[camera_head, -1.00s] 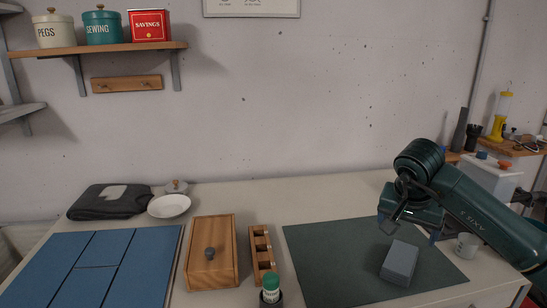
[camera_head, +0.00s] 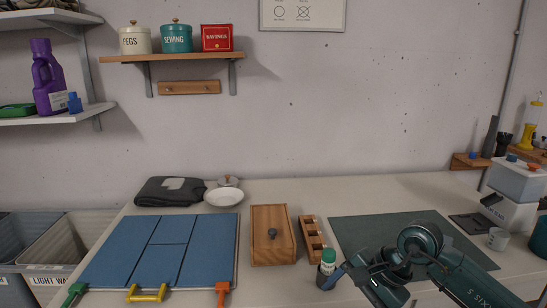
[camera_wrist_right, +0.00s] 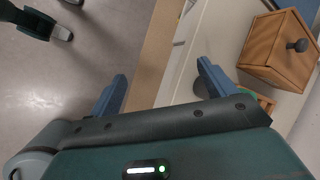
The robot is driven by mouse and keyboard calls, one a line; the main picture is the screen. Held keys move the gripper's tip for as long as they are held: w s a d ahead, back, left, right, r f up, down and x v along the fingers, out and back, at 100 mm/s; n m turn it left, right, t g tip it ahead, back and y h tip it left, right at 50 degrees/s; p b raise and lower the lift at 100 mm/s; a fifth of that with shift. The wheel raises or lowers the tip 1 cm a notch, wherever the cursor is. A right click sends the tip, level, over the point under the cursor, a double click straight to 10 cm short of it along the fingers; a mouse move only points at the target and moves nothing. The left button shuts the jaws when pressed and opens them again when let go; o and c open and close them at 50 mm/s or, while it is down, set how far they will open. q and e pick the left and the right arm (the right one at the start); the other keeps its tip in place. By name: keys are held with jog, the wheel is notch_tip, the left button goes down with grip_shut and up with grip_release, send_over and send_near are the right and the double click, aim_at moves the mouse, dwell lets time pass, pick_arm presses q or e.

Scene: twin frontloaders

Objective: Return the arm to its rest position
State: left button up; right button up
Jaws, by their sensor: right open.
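My right arm, dark green, comes in from the lower right of the head view. My left gripper is not in view.
A wooden box with a knob (camera_head: 272,240) and a slotted wooden rack (camera_head: 312,238) stand left of the arm. A blue panelled board (camera_head: 150,280) lies further left. A cup (camera_head: 498,239) stands at the right. Bare floor (camera_wrist_right: 105,50) shows in the wrist view.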

jog(key=s+a+r+m+y, duration=0.2)
jog(key=s+a+m+y, duration=0.25)
jog(key=a+y, duration=0.2)
jog(key=s+a+r+m+y, duration=0.2)
jog(key=s+a+m+y, duration=0.25)
jog(key=a+m, duration=0.2)
jog(key=d+f+n+t+h+p, duration=0.1)
jog(key=d+f+n+t+h, duration=0.3)
jog(key=n, duration=0.7)
jog(key=d+f+n+t+h, duration=0.3)
jog(key=n+t, duration=0.3)
jog(key=n, duration=0.6)
jog(key=d+f+n+t+h+p, duration=0.1)
jog(key=d+f+n+t+h, duration=0.3)
jog(key=n, duration=0.7)
jog(key=s+d+f+m+g+h, duration=0.1)
jog(key=s+f+m+g+h, duration=0.1)
jog(key=s+f+m+g, duration=0.3)
jog(key=s+f+m, duration=0.4)
jog(key=f+m, duration=0.1)
jog(key=shift+s+d+f, duration=0.3)
